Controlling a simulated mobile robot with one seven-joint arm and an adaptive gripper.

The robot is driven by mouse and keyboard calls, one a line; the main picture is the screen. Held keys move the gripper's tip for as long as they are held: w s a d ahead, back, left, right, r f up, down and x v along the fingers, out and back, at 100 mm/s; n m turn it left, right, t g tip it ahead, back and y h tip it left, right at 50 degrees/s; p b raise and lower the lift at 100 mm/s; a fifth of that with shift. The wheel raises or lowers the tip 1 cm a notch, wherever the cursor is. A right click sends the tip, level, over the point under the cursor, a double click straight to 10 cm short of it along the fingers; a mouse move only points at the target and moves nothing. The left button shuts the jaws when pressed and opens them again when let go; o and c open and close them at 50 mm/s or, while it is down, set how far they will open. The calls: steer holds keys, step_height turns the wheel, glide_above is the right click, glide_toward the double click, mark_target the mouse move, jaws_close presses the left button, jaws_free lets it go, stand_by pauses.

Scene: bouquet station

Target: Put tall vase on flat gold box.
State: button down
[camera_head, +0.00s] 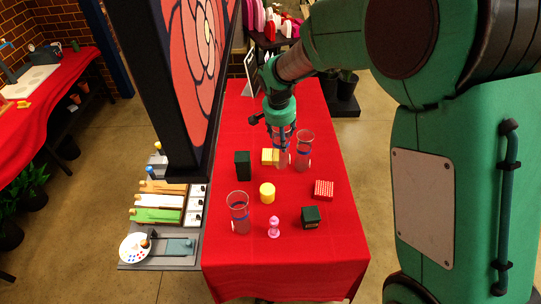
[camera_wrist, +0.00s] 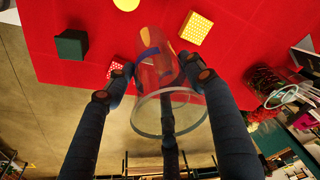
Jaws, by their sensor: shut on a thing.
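My gripper (camera_head: 281,135) points down over the far half of the red table. It is shut on a clear glass vase with a blue band, the tall vase (camera_head: 283,159), which hangs below the fingers. In the wrist view the vase (camera_wrist: 152,70) sits between my dark fingers (camera_wrist: 165,85), its rim towards the camera. The flat gold box (camera_head: 268,156) lies on the table just left of the held vase. It also shows in the wrist view (camera_wrist: 195,27), with its top clear. I cannot tell whether the vase's base touches the table.
A dark green box (camera_head: 243,166) stands left of the gold box. A yellow cylinder (camera_head: 267,193), red box (camera_head: 323,190), green cube (camera_head: 311,217) and pink piece (camera_head: 273,227) are nearer.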

steer(key=x, duration=0.3)
steer(key=s+x, duration=0.1)
steer(key=x, duration=0.1)
steer(key=shift+a+f, duration=0.25)
steer(key=shift+f, duration=0.15)
steer(key=shift+w, duration=0.1)
steer(key=w+a+f+p, duration=0.1)
steer(key=w+a+p, duration=0.1)
steer(key=w, duration=1.3)
steer(key=shift+w+a+f, duration=0.2)
steer(key=shift+w+a, duration=0.1)
steer(key=shift+a, duration=0.25)
steer(key=shift+s+p+x, duration=0.2)
steer(key=shift+p+x, duration=0.05)
steer(key=shift+x, duration=0.6)
steer(key=shift+s+p+x, duration=0.15)
steer(key=shift+p+x, duration=0.05)
steer(key=shift+x, duration=0.65)
steer(key=shift+a+f, duration=0.2)
steer(key=shift+f, duration=0.05)
steer(key=c, duration=0.6)
jaws_free()
steer(key=shift+c, duration=0.2)
